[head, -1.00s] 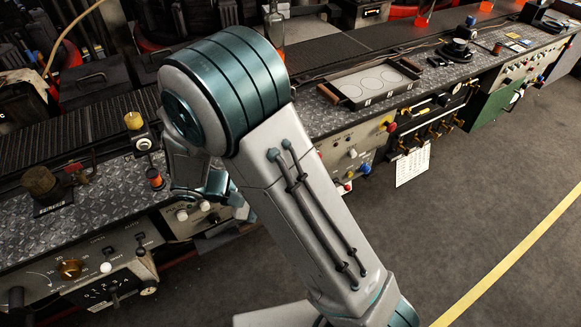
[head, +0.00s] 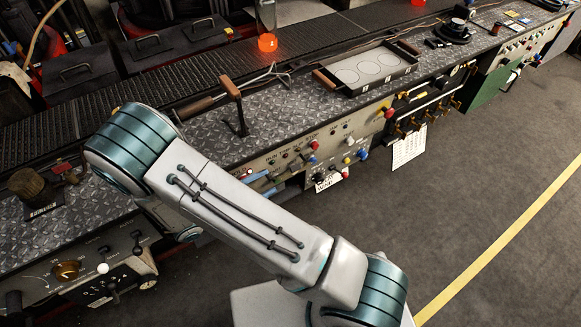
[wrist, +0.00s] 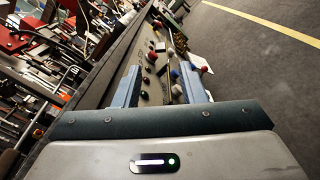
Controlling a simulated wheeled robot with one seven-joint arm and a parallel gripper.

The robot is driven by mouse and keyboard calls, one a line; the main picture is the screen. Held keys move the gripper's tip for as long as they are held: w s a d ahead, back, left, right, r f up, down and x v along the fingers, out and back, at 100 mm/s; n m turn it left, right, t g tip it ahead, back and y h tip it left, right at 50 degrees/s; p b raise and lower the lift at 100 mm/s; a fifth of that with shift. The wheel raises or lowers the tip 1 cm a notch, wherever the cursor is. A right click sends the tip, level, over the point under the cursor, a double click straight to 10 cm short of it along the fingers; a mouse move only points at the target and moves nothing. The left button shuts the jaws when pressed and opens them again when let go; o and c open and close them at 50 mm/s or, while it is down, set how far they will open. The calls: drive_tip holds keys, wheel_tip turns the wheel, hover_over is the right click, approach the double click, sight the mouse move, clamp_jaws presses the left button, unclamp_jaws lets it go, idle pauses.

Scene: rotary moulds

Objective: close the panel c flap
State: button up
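I cannot read which panel is c. The control panel (head: 300,152) with red, white and blue knobs is on the bench front in the head view, above a dark recess and a small white label (head: 328,183). No flap is clearly distinguishable there. A green flap-like plate (head: 492,105) stands on the bench front further right. My gripper (wrist: 160,86) shows two blue-grey fingers spread apart in the wrist view, with nothing between them, facing the knobbed panel. In the head view my arm hides most of it; two bluish finger-like parts show in front of the recess.
The bench top carries an upright lever with a wooden handle (head: 231,88) and a tray with circles (head: 372,72). Brass taps and a hanging white paper (head: 409,147) are on the bench front. The floor (head: 470,190) at right is clear.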

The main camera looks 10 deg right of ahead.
sight(291, 173)
drive_tip(key=p+x, duration=0.1)
drive_tip(key=x, duration=0.7)
drive_tip(key=shift+w+d, duration=0.1)
drive_tip(key=shift+d, duration=0.25)
clamp_jaws()
